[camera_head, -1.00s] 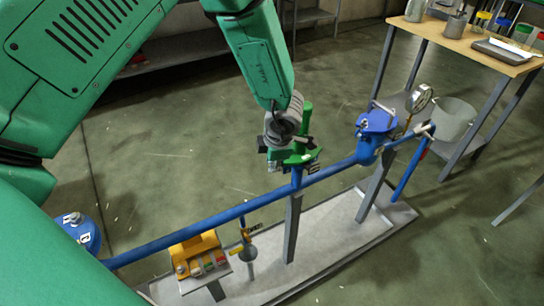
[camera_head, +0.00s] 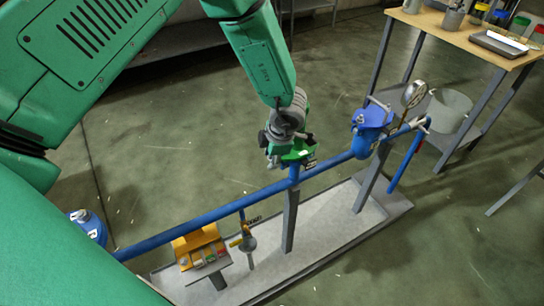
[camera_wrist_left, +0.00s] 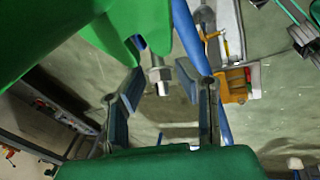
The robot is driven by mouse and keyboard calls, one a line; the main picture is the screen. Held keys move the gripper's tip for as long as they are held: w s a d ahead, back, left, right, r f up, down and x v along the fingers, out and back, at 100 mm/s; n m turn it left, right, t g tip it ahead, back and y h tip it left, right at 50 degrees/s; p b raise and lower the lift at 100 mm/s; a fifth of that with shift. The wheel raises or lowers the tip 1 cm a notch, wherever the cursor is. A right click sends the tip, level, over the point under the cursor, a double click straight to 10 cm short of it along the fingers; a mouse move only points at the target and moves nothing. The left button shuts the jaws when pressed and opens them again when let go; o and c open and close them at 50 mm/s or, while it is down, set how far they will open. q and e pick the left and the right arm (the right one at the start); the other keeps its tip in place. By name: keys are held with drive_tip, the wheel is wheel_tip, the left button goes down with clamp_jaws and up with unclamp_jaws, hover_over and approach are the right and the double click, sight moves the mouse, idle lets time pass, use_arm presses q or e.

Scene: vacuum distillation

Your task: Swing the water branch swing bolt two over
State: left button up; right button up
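My left gripper (camera_head: 283,150) is at the blue pipe's middle post, beside a green fitting (camera_head: 299,154) with a small white label. In the left wrist view its two fingers (camera_wrist_left: 160,98) stand apart. A silver bolt with a hex nut (camera_wrist_left: 159,75) shows between and beyond them, under a large green shape (camera_wrist_left: 120,30). I cannot tell from the view whether a finger touches the bolt. A blue lidded housing (camera_head: 371,122) sits farther right along the blue pipe (camera_head: 215,213). My right gripper is not in view.
A round gauge (camera_head: 415,94) stands behind the blue housing. A yellow box with coloured buttons (camera_head: 200,249) and a small yellow-handled valve (camera_head: 245,241) are near the pipe's front. A wooden table (camera_head: 465,38) with jars stands at the back right.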

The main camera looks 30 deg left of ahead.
use_arm(q)
drive_tip(key=v, duration=1.2)
drive_tip(key=shift+a, duration=0.1)
